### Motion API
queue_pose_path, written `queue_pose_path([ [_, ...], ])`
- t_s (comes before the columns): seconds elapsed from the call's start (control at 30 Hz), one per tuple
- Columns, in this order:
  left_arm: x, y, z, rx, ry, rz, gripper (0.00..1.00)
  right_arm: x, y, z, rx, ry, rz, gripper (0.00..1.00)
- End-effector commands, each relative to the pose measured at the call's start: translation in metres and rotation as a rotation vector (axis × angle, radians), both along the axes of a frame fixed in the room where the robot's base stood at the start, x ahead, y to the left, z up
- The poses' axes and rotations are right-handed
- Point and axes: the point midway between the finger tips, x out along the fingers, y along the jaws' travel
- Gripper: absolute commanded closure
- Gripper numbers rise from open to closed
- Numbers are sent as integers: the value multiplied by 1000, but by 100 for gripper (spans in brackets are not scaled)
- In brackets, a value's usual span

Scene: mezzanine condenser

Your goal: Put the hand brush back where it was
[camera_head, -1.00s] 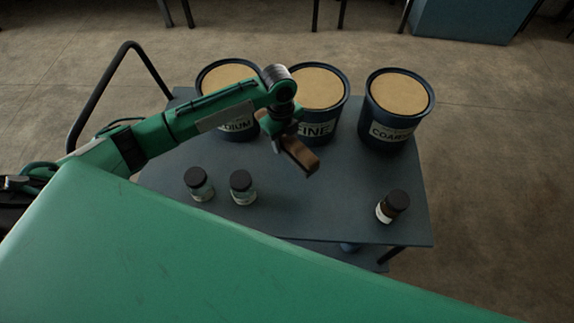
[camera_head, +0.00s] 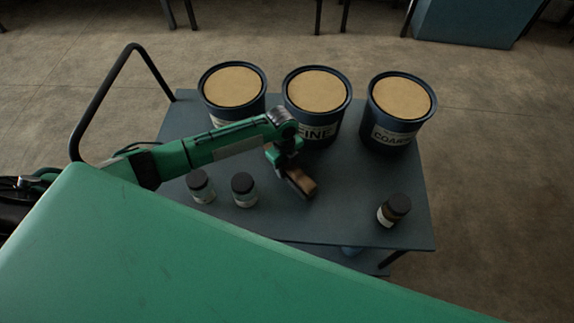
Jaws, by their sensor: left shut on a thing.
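My left gripper (camera_head: 289,172) is shut on the hand brush (camera_head: 301,181), whose brown wooden body shows below the fingers. The brush is low over the middle of the dark cart top (camera_head: 340,210), in front of the FINE tub (camera_head: 318,131). I cannot tell whether the brush touches the cart top. The gripper and arm hide part of the brush. My right gripper is not in view.
The MEDIUM tub (camera_head: 234,88), label mostly hidden by my arm, and the COARSE tub (camera_head: 399,131) flank the FINE tub. Two dark-lidded jars (camera_head: 199,187) (camera_head: 244,190) stand left of the brush. Cart top between brush and brown jar is clear.

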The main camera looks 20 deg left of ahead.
Motion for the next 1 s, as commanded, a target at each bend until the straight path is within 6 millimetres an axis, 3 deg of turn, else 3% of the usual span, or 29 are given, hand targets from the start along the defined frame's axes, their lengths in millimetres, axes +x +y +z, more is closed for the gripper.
queue_pose_path([
  [0.13, 0, 0, -2, 0, 0, 1, 76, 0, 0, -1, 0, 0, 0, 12],
  [0.17, 0, 0, -3, 1, 1, 1, 53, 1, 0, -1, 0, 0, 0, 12],
  [0.27, 0, 0, -2, 0, 0, 1, 33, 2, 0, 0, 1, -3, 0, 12],
  [0.67, 1, 1, 7, -1, -2, 1, 33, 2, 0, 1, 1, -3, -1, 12],
  [1.0, 5, 8, 74, -1, -3, -1, 33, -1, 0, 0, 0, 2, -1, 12],
])
